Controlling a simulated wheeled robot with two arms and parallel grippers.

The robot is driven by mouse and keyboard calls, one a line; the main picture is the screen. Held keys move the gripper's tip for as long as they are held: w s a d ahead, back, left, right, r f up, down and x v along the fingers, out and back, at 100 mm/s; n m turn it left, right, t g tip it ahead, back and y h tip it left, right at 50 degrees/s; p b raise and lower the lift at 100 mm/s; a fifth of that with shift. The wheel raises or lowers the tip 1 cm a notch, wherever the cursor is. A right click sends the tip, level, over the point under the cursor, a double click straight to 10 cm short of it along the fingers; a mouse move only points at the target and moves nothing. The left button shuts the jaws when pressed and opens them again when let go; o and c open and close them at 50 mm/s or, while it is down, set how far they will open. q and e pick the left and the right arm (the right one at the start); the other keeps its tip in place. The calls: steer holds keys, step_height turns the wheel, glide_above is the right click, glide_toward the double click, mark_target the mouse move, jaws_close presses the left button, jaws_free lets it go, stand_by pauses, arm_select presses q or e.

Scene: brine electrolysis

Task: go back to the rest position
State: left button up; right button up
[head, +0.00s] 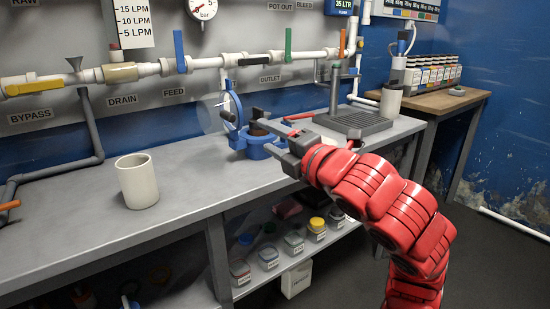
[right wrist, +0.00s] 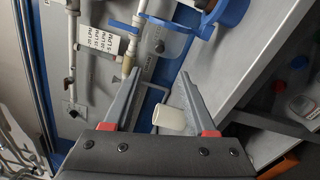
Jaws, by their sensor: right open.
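My right gripper (head: 266,124) reaches in from the right over the bench, its fingers pointing left. It is open, and its two spread fingers also show in the right wrist view (right wrist: 158,76) with nothing gripped between them. In the head view it overlaps a blue clamp-like housing (head: 238,139) on the bench and hides part of it; I cannot tell whether they touch. My left gripper is in neither view.
A white cup (head: 138,182) stands on the grey bench (head: 190,170), left of the housing. A clear round lid (head: 213,113) stands raised beside the housing. Valved white pipes (head: 205,63) run along the back wall. A drip tray (head: 352,122) stands behind my right arm.

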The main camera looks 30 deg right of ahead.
steer(key=shift+s, duration=0.65)
